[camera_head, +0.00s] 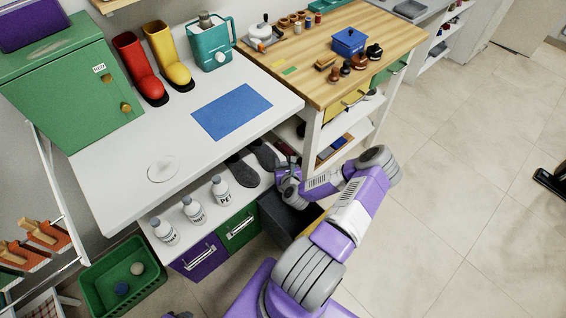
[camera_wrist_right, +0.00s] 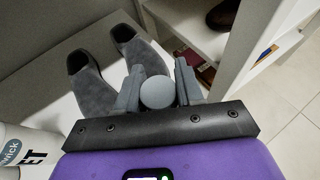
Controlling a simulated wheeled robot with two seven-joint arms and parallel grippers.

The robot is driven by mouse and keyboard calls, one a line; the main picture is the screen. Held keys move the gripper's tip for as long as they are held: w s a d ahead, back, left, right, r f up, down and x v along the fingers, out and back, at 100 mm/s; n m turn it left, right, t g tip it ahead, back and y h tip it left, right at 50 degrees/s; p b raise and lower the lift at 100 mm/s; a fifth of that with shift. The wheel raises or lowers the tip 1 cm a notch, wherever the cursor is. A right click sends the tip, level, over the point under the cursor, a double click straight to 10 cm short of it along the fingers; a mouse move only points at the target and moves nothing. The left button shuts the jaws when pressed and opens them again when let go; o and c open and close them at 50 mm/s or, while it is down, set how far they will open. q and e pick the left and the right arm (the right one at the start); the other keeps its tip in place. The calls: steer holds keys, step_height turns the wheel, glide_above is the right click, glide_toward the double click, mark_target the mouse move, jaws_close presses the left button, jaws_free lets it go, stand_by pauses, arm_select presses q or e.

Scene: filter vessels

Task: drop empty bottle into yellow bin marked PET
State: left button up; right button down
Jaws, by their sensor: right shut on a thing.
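Several white bottles with grey caps stand in a row on the lower white shelf. The nearest to my right arm is a bottle marked PET (camera_head: 221,191); part of a lettered bottle also shows at the left of the right wrist view (camera_wrist_right: 18,147). My right gripper (camera_head: 287,172) is shut on a smooth round grey thing (camera_wrist_right: 157,92), which I cannot identify for sure. My left gripper is not in view.
Grey shoes (camera_head: 254,163) stand on the shelf by my right gripper. Purple (camera_head: 199,258) and green (camera_head: 239,229) drawer fronts are left of the dark compartment. A green crate (camera_head: 122,276) stands on the floor at left.

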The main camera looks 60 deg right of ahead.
arm_select(q)
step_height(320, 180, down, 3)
steer(key=b, duration=0.2)
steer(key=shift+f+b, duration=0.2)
steer(key=shift+b, duration=0.15)
arm_select(e)
step_height(320, 180, down, 4)
steer(key=shift+r, duration=0.1)
steer(key=c, duration=0.6)
jaws_free()
steer(key=shift+c, duration=0.2)
arm_select(q)
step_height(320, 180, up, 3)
steer(key=p, duration=0.2)
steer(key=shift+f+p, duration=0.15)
steer(key=shift+p, duration=0.25)
arm_select(e)
steer(key=v, duration=0.7)
steer(key=shift+s+a, duration=0.15)
steer(key=shift+a, duration=0.1)
